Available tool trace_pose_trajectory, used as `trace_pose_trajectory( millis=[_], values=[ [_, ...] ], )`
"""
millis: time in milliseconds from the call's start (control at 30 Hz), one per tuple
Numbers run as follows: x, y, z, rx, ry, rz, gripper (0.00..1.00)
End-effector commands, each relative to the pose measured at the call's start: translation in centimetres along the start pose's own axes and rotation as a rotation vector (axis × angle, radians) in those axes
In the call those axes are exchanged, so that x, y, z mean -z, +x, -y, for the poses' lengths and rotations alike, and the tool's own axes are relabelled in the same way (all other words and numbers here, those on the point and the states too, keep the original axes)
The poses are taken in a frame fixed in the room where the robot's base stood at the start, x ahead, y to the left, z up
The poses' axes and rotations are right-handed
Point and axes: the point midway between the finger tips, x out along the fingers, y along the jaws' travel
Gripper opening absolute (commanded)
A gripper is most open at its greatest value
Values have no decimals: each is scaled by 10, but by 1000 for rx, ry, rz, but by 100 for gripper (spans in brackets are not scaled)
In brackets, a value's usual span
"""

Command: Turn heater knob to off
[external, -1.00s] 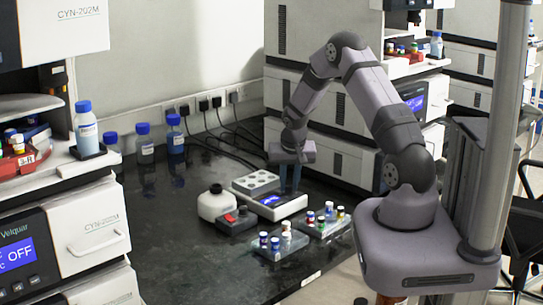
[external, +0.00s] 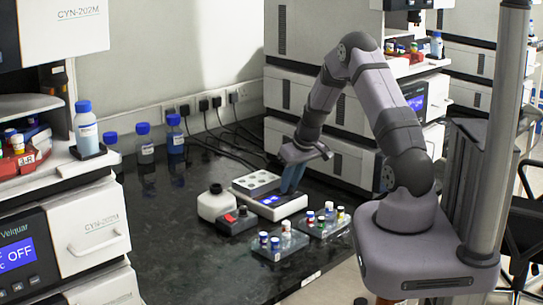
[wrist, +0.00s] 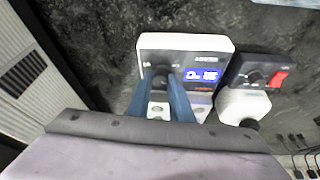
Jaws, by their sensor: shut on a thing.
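The heater (external: 268,208) is a white box with a grey block with holes (external: 256,182) behind its front panel and a lit blue display. In the wrist view the heater (wrist: 220,47) shows its display (wrist: 201,76) beside the dark knob (wrist: 160,71). My gripper (external: 287,190) reaches down at a tilt to the heater's panel. In the wrist view my gripper (wrist: 161,77) has its blue fingers shut on the knob, one on each side. The fingers partly hide the knob, and its pointer setting cannot be read.
A dark box with a red switch (external: 238,220) and a white bottle (external: 213,204) stand left of the heater. Racks of capped vials (external: 278,245) (external: 324,222) stand in front and to the right. Blue-capped bottles (external: 144,145) stand at the back left. The bench's left middle is clear.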

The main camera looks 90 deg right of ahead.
Motion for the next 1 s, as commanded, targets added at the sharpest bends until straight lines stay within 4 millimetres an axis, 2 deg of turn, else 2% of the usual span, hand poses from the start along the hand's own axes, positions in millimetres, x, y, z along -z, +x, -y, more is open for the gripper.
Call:
trace_pose_trajectory(
  millis=[33,200,1000],
  values=[
    [-2,7,-2,9,-24,-4,0],
    [-3,9,-3,54,-133,-3,0],
    [1,2,-6,312,-753,4,0]
  ],
)
